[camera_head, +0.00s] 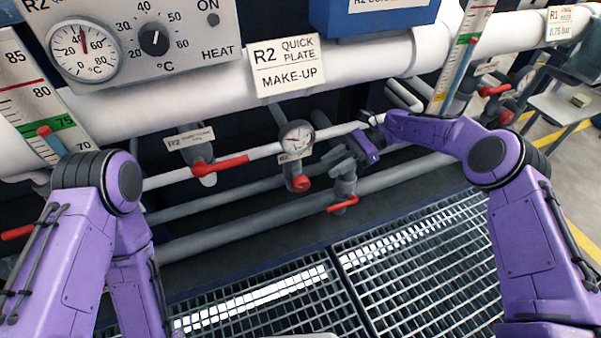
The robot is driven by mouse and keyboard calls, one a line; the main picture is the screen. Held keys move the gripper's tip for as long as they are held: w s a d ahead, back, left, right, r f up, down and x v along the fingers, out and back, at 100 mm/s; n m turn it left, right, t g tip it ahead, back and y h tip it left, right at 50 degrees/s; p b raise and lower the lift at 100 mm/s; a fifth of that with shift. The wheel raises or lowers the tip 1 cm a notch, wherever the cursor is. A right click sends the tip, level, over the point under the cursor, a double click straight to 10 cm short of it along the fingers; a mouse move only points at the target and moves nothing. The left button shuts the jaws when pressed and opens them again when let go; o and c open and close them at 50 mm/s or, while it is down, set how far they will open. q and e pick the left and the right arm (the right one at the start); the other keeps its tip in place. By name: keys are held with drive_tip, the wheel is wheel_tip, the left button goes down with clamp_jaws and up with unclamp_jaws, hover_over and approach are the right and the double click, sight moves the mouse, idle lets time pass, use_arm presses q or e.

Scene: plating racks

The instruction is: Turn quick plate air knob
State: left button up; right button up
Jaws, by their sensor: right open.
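A small round gauge (296,138) with a white face hangs on the white pipe, with an R2 tag at its lower left. A red knob (302,184) sits just below it on a grey body. I take this as the air knob, though its label is too small to read.
A red lever handle (232,162) is left of the gauge, and another red handle (343,204) lies below my right gripper. The R2 quick plate make-up sign (286,66) hangs above. Horizontal pipes (250,220) run behind, over metal floor grating (415,260).

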sight(301, 182)
drive_tip(key=x, duration=0.3)
drive_tip(key=b+x, duration=0.1)
drive_tip(key=x, duration=0.6)
drive_tip(key=shift+s+a+r, duration=0.2)
drive_tip(key=shift+r, duration=0.05)
drive_tip(key=c, duration=0.7)
drive_tip(key=y+b, duration=0.1)
drive_tip(key=b, duration=0.2)
drive_tip(key=f+g+y+b, duration=0.1)
drive_tip(key=y+b, duration=0.1)
drive_tip(key=b, duration=0.1)
drive_tip(key=shift+r+y+b, duration=0.15)
drive_tip(key=shift+y+b, duration=0.25)
drive_tip(key=shift+b, duration=0.05)
drive_tip(key=shift+r+g, duration=0.15)
drive_tip(key=shift+g, duration=0.15)
drive_tip(key=shift+r, duration=0.2)
